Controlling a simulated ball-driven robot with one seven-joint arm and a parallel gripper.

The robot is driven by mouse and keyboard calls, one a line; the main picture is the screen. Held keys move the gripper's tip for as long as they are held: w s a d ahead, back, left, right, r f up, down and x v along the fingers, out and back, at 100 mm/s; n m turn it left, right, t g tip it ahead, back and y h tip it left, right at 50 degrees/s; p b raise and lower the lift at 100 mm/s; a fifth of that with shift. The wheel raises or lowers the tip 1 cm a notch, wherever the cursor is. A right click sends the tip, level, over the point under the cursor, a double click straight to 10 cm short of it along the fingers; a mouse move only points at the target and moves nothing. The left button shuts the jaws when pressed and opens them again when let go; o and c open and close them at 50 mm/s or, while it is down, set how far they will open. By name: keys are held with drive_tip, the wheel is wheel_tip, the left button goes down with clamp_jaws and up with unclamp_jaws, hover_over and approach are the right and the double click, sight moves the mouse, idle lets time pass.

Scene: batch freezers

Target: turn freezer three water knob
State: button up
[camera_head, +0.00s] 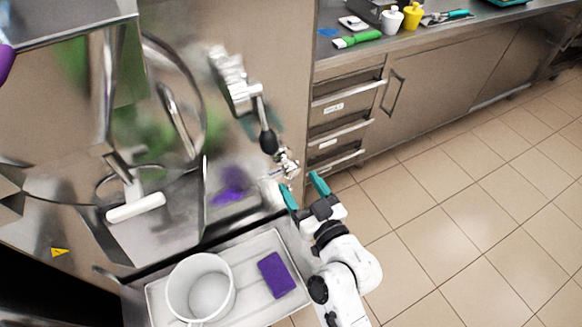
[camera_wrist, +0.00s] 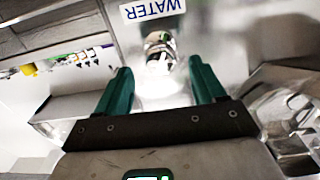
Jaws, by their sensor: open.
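The water knob (camera_wrist: 160,48) is a small shiny metal knob in the wrist view, just beyond my fingertips. A white label reading WATER (camera_wrist: 152,9), upside down, is right by it. In the head view a metal fitting (camera_head: 288,163) that appears to be this knob sits at the freezer's right edge, below a black-handled part. My gripper (camera_head: 299,181) has teal fingers and is open, with nothing between them. It also shows in the wrist view (camera_wrist: 160,68), with one finger on each side of the knob's line. The fingers look apart from the knob.
Below the freezer (camera_head: 150,190) is a metal tray (camera_head: 252,249) with a white pot (camera_head: 201,287) and a purple sponge (camera_head: 276,275). A counter with drawers (camera_head: 345,105) stands behind, holding a green brush (camera_head: 357,39) and bottles. Tiled floor (camera_head: 450,220) at right is clear.

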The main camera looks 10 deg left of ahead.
sight(292, 175)
drive_tip(key=shift+x, duration=2.75)
drive_tip(key=c, duration=1)
drive_tip(key=shift+c, duration=0.2)
drive_tip(key=shift+m, duration=0.3)
drive_tip(key=m+p, duration=0.1)
drive_tip(key=m, duration=0.4)
drive_tip(key=shift+s+m, duration=0.1)
drive_tip(key=shift+m, duration=0.2)
drive_tip(key=m+p, duration=0.1)
drive_tip(key=m, duration=0.4)
drive_tip(key=shift+m+p, duration=0.4)
drive_tip(key=shift+m, duration=0.3)
